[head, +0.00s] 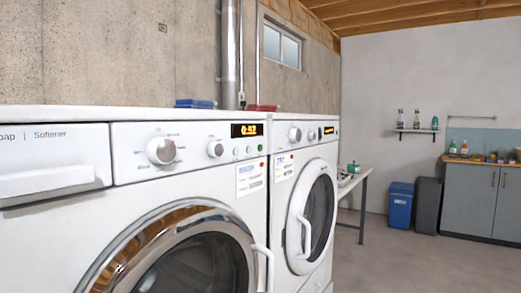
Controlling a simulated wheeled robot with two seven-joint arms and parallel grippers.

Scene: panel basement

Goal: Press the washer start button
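The washer (50,240) fills the left and lower part of the head view, close to me and seen at an angle. It has a drawer (55,165) marked Softener, two round knobs, and a lit orange display (247,130) that appears to read 0:52. Below the display is a row of small buttons; the rightmost one (260,148) looks green. Their markings are too small to read. The round chrome-rimmed door (190,255) looks closed and is cut off by the lower edge. Neither of my grippers is in view.
A second white machine (297,265) with a round door stands right of the washer. Blue (195,103) and red (263,108) items lie on top. Beyond are a table (359,177), a blue bin (400,207), a dark bin (427,207) and a grey cabinet (480,202). The floor at right is clear.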

